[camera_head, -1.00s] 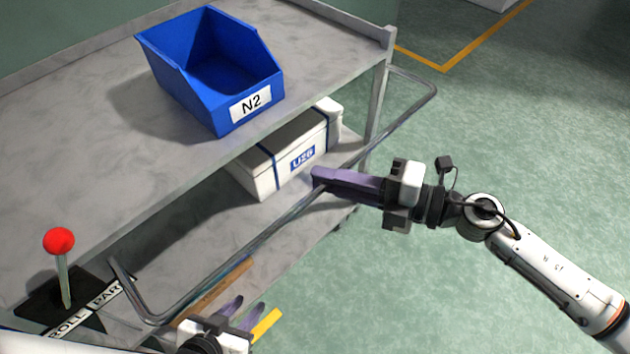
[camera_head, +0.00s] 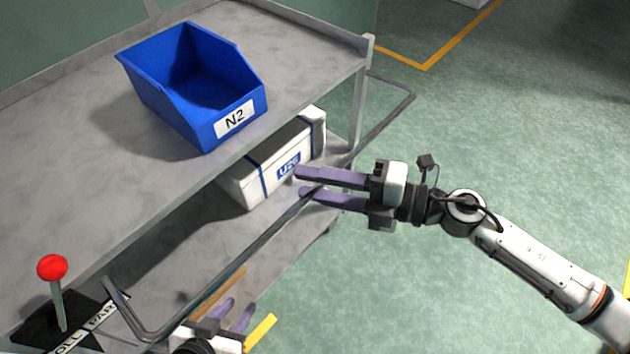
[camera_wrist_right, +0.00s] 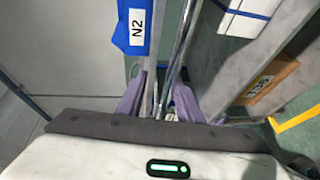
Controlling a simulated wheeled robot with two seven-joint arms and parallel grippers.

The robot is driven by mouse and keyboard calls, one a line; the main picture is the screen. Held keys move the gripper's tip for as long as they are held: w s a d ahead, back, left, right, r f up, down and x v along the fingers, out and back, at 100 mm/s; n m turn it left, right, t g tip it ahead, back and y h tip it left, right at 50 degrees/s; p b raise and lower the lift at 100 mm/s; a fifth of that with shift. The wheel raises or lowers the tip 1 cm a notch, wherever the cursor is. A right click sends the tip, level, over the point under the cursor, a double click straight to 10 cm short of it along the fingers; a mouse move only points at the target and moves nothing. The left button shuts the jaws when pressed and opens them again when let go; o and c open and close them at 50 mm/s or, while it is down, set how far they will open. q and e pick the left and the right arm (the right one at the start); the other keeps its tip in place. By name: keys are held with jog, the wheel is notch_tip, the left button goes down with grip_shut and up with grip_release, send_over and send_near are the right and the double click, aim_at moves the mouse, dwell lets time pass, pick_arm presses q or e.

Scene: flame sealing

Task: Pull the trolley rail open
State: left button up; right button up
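The trolley rail (camera_head: 238,254) is a grey metal bar bent into a U, standing out from the side of a grey two-shelf trolley (camera_head: 75,205). In the right wrist view the rail (camera_wrist_right: 180,50) runs between the two open fingers (camera_wrist_right: 157,95). My left gripper (camera_head: 233,308) is at the bottom of the head view, its fingers apart and empty, near the rail's near end.
A blue bin (camera_head: 190,85) marked N2 stands on the top shelf. A white box (camera_head: 275,160) with blue bands and a brown box (camera_head: 218,293) are on the lower shelf. A red-knobbed lever (camera_head: 52,268) stands at lower left. Green floor on the right is clear.

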jog(key=b+v, duration=0.2)
jog(key=v, duration=0.8)
jog(key=shift+d, duration=0.1)
